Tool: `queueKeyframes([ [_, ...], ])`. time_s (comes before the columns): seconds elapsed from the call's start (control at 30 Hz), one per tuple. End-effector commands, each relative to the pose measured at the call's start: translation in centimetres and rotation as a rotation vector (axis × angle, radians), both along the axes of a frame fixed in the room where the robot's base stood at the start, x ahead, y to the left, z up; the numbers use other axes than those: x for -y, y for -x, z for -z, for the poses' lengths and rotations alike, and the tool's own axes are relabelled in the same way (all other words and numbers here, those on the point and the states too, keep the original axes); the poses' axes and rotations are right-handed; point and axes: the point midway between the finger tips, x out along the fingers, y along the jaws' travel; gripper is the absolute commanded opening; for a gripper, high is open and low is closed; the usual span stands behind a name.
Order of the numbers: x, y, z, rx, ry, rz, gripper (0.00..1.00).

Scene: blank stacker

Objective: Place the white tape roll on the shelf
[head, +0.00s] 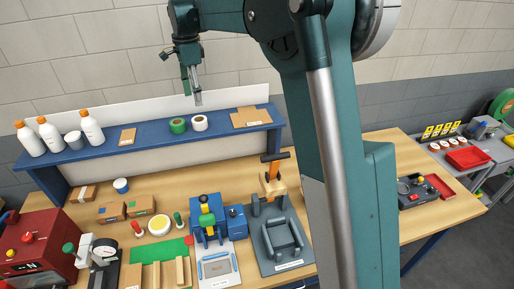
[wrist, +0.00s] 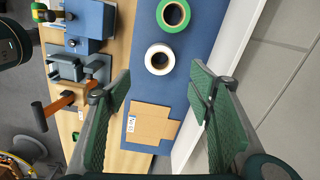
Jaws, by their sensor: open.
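The white tape roll (head: 200,123) lies flat on the blue shelf (head: 150,140), just right of a green tape roll (head: 177,125). In the wrist view the white tape roll (wrist: 160,59) lies on the shelf's blue top (wrist: 195,50), with the green tape roll (wrist: 173,14) close beside it. My gripper (head: 198,102) is above the shelf near the white roll in the head view. In the wrist view my gripper (wrist: 162,85) has its two green fingers spread wide, with nothing between them. It is apart from the roll.
A flat cardboard piece (head: 251,117) lies on the shelf to the right of the rolls. White bottles with orange caps (head: 91,127) stand at the shelf's left. Fixtures and an orange-handled tool (head: 274,180) crowd the wooden bench (head: 180,190) below. A white back panel (head: 130,112) stands behind the shelf.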

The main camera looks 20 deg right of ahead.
Motion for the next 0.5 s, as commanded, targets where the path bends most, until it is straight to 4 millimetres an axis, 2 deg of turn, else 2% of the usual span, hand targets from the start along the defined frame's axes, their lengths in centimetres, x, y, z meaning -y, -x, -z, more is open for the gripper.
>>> queueKeyframes([
  [0.27, 1.0, 1.3, -0.9, 0.017, -0.003, -0.039, 0.53],
  [0.5, 3.2, 4.4, -2.6, 0.061, -0.008, -0.133, 0.53],
])
